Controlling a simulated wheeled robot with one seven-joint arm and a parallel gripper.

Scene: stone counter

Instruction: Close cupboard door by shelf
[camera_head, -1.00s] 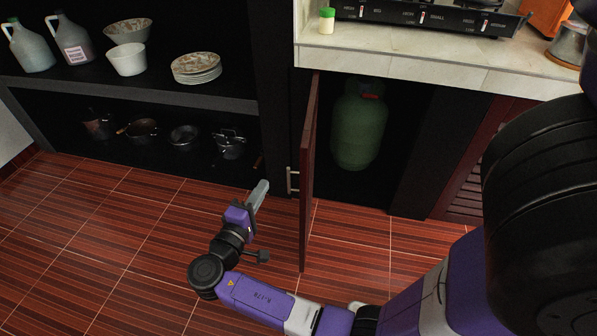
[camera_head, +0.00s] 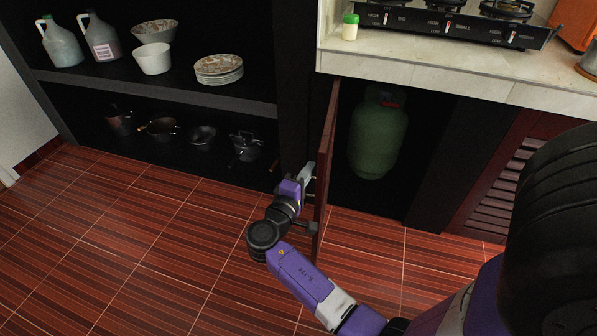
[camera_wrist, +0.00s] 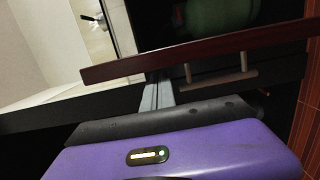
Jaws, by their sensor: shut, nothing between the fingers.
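The cupboard door (camera_head: 325,165) is a dark red-brown panel standing open, seen nearly edge-on in the head view. The door also crosses the wrist view (camera_wrist: 125,69), with its metal bar handle (camera_wrist: 220,77) facing my gripper. My gripper (camera_head: 309,172) is shut and empty, on the door's left, outer side near the handle. In the wrist view my gripper's fingers (camera_wrist: 158,90) reach up to the door's lower edge in the picture; I cannot tell if they touch it. The open cupboard holds a green gas cylinder (camera_head: 378,135).
The shelf (camera_head: 180,92) at left carries jugs, bowls and stacked plates, with pots below. A stone counter (camera_head: 430,67) with a gas stove (camera_head: 445,25) and a small green-lidded jar (camera_head: 350,27) is above the cupboard. The tiled floor at left is clear.

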